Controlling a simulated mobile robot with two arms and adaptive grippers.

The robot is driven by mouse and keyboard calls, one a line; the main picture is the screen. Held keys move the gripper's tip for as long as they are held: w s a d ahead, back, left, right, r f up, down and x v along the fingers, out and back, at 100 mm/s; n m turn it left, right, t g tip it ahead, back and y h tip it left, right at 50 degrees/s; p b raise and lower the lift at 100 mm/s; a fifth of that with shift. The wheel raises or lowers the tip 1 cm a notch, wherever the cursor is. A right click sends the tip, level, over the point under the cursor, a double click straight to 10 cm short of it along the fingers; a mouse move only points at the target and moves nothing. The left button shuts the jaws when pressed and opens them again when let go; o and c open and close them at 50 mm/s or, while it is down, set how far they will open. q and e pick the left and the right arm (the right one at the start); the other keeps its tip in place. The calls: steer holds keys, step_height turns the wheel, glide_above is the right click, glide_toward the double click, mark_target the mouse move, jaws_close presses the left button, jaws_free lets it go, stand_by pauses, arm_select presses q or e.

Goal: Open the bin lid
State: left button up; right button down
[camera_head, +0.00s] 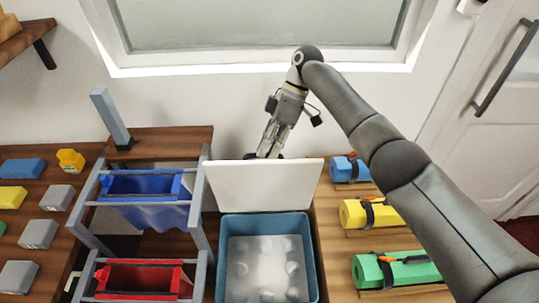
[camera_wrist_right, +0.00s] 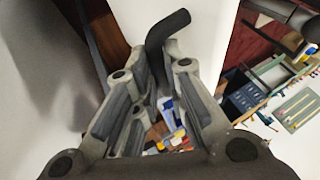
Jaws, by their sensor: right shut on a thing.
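The blue bin (camera_head: 222,262) stands in the middle foreground of the head view, with pale rounded contents inside. Its white lid (camera_head: 265,188) is raised, standing nearly upright at the bin's back edge. My right gripper (camera_head: 267,150) is behind the lid's upper edge, pointing down. In the right wrist view, my right gripper (camera_wrist_right: 163,65) is shut on the dark curved lid handle (camera_wrist_right: 168,27), which sits against the white lid (camera_wrist_right: 207,30). The handle is mostly hidden behind the lid in the head view. My left gripper is not in view.
A rack with a blue fabric bin (camera_head: 145,190) and a red one (camera_head: 138,279) stands left of the bin. Blue, yellow and green rolls (camera_head: 410,270) lie on the wooden counter at right. A wall and window are close behind my right arm.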

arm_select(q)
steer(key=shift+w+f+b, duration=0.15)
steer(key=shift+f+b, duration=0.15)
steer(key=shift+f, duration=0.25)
arm_select(e)
steer(key=shift+w+d+f, duration=0.1)
steer(key=shift+d+f, duration=0.1)
steer(key=shift+f, duration=0.2)
steer(key=shift+w+d+f, duration=0.1)
steer(key=shift+d+f, duration=0.05)
steer(key=shift+f, duration=0.25)
steer(key=c, duration=1.9)
jaws_free()
steer(key=shift+w, duration=0.1)
steer(key=o, duration=0.4)
steer(key=shift+w+a+f, duration=0.1)
steer(key=shift+w, duration=0.15)
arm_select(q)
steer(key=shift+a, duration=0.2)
arm_select(e)
steer(key=shift+r, duration=0.3)
